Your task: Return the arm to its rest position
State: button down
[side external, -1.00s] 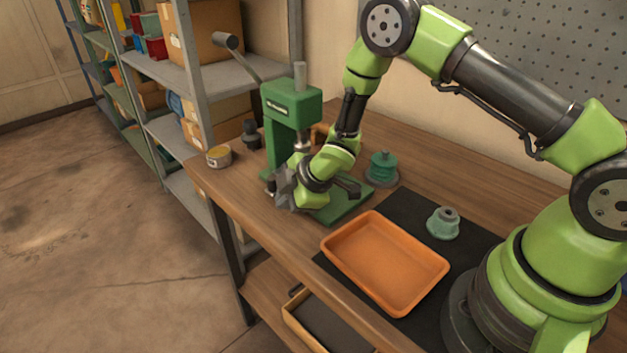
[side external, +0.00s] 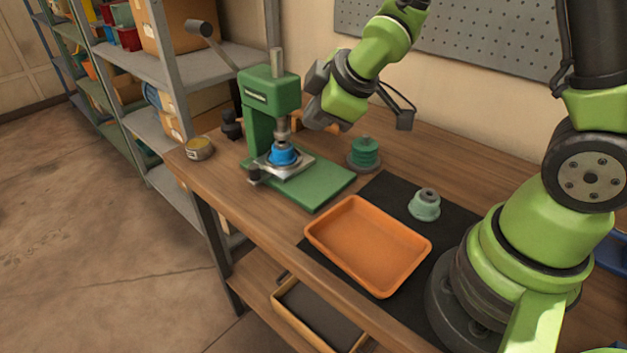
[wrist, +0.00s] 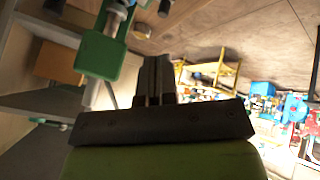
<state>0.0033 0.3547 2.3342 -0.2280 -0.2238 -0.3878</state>
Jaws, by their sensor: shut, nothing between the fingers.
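My gripper (side external: 318,98) hangs in the air to the right of the green press (side external: 272,100), above the bench. It is shut and empty. In the wrist view the closed dark fingers of my gripper (wrist: 155,75) stick up, with part of the green press (wrist: 102,45) to their left. A blue part (side external: 284,154) sits on the metal plate of the press, below its ram. My arm is raised and bent, apart from the press.
An orange tray (side external: 318,238) lies empty on the bench (side external: 232,192), partly over a black mat (side external: 385,192). A pale green part (side external: 424,204) stands on the mat. A dark green stacked part (side external: 364,152) stands right of the press. A small tin (side external: 199,148) is at the left. Shelves (side external: 172,85) stand behind.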

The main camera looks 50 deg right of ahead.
jog(key=s+a+r+m, duration=0.1)
jog(key=s+r+m, duration=0.5)
jog(key=s, duration=0.3)
jog(key=s+a+r+m+y, duration=0.1)
jog(key=s+r+m, duration=0.5)
jog(key=s, duration=0.3)
jog(key=shift+r, duration=0.6)
